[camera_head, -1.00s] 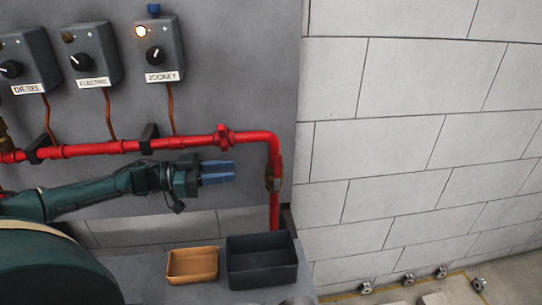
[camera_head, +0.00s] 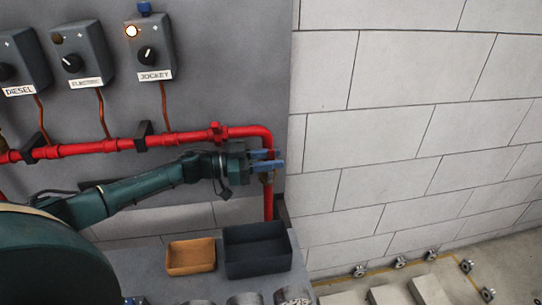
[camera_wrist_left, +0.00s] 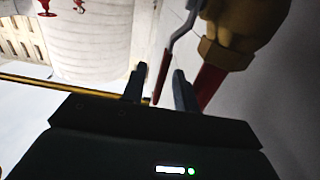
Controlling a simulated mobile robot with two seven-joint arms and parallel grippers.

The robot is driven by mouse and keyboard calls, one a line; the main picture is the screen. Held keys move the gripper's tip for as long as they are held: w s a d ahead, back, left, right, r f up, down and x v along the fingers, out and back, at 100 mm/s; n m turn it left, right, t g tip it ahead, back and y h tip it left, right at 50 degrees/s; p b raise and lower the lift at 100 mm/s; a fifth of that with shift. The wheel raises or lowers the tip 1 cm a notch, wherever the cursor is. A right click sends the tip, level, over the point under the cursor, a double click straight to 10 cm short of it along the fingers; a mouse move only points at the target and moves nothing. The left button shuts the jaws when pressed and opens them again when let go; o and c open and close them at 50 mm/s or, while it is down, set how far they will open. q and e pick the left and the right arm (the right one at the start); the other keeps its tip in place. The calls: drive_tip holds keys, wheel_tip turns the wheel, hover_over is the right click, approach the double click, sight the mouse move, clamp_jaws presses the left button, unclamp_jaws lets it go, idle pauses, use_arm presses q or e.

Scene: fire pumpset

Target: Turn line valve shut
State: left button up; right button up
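The line valve is a brass body (camera_head: 266,178) on the red pipe's downward run at the right, mostly hidden behind my left gripper in the head view. The left wrist view shows the brass body (camera_wrist_left: 238,22) at upper right and the valve's lever with a red grip (camera_wrist_left: 163,72). My left gripper (camera_head: 277,160) is at the valve with its blue fingers apart. In the left wrist view the fingers (camera_wrist_left: 159,76) stand on either side of the red grip, with gaps visible; I cannot tell if either touches it. My right gripper is not in view.
The red pipe (camera_head: 95,146) runs along the grey panel under the diesel, electric and jockey boxes (camera_head: 149,50); the jockey lamp is lit. A tan bin (camera_head: 191,268) and a dark bin (camera_head: 258,266) stand below. The block wall (camera_head: 400,150) is at the right.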

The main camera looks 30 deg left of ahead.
use_arm(q)
drive_tip(key=shift+d, duration=0.1)
drive_tip(key=shift+c, duration=0.2)
clamp_jaws()
idle(0.5)
